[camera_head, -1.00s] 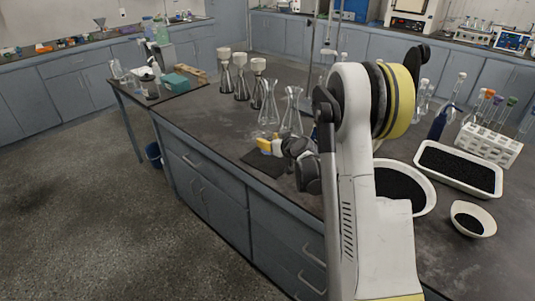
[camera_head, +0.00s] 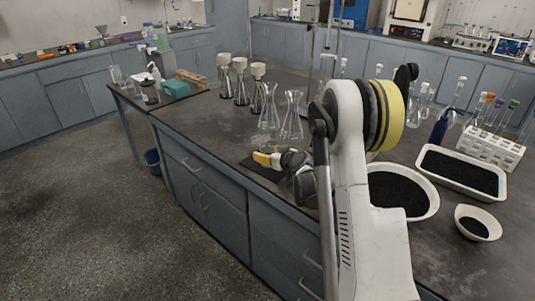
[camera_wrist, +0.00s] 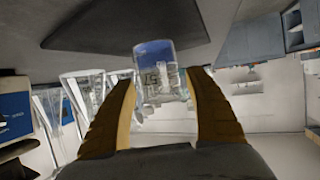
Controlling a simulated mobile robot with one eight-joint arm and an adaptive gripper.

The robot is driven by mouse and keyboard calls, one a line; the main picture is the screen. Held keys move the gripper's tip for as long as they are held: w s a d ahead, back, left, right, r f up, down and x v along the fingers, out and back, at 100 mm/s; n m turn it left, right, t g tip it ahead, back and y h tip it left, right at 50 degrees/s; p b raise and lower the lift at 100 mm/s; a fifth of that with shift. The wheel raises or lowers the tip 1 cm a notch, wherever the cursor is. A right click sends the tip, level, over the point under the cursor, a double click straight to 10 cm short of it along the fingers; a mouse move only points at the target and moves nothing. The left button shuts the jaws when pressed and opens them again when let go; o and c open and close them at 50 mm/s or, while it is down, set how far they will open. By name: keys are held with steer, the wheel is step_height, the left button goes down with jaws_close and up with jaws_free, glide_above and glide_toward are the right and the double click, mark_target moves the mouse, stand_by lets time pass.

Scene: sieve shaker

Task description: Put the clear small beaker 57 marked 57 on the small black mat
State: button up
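In the head view my gripper (camera_head: 265,159) is low over the small black mat (camera_head: 272,175) near the bench's front edge and hides part of the mat. The beaker cannot be made out in the head view. I cannot tell whether it touches the mat.
Clear conical flasks (camera_head: 290,116) stand just behind the mat, and funnel-topped flasks (camera_head: 241,82) farther left. A round white bowl (camera_head: 428,210) of black grains, a white tray (camera_head: 508,184) and a small bowl (camera_head: 486,215) are to the right. The bench's front edge is close.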

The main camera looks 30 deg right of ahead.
steer(key=shift+s+r, duration=0.25)
steer(key=shift+r, duration=0.05)
steer(key=p+v, duration=0.4)
steer(key=v, duration=0.7)
steer(key=s+a+r+g+y, duration=0.1)
steer(key=s+a+r+g, duration=0.1)
steer(key=s+a+r, duration=0.45)
steer(key=s+a+r+g+y, duration=0.15)
steer(key=s+a+r, duration=0.25)
steer(key=a, duration=0.6)
steer(key=s+a+g+h, duration=0.1)
steer(key=s+a, duration=0.1)
steer(key=s, duration=0.7)
steer(key=s+a+g+h, duration=0.1)
steer(key=s+a+g, duration=0.1)
steer(key=s, duration=0.7)
steer(key=shift+a+r+h, duration=0.35)
steer(key=shift+a+r, duration=0.15)
steer(key=shift+a, duration=0.15)
